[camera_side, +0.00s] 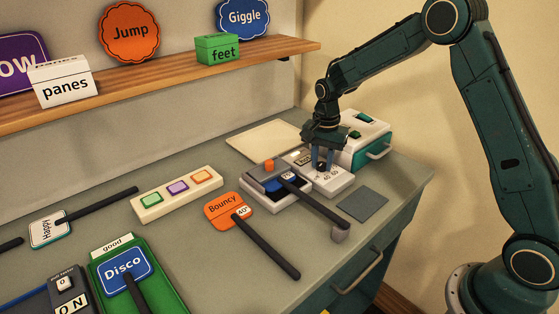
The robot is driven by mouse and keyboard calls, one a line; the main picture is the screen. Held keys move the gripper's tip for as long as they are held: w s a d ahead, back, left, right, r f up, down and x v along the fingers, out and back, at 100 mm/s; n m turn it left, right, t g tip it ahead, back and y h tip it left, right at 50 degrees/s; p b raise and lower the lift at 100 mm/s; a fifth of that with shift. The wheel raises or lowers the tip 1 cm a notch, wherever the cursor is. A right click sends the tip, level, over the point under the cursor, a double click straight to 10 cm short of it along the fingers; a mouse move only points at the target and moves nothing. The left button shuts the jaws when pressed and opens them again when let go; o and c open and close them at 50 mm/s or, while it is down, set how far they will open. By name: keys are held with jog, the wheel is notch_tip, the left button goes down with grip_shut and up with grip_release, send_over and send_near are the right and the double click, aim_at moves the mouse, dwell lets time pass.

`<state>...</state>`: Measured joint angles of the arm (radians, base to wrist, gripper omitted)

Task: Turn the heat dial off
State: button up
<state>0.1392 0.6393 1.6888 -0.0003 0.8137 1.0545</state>
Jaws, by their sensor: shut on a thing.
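The heat dial (322,167) is a small dark knob on a pale box (332,183) at the right part of the counter. My gripper (322,160) points down over this box, with its bluish fingers around the knob, shut on it. The fingers hide much of the dial, and its marks are too small to read for certain.
A teal and white box with a handle (366,140) stands close behind my gripper. A grey case with an orange button (269,166) is just left. A dark-handled tool (318,208) lies in front. A grey square (362,204) lies on the counter at right. A shelf (160,84) runs above.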

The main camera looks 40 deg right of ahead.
aim_at(322, 164)
jog(key=o, duration=1)
jog(key=shift+r, duration=0.1)
notch_tip(322, 164, up, 14)
jog(key=shift+f, duration=0.2)
dwell(0.3)
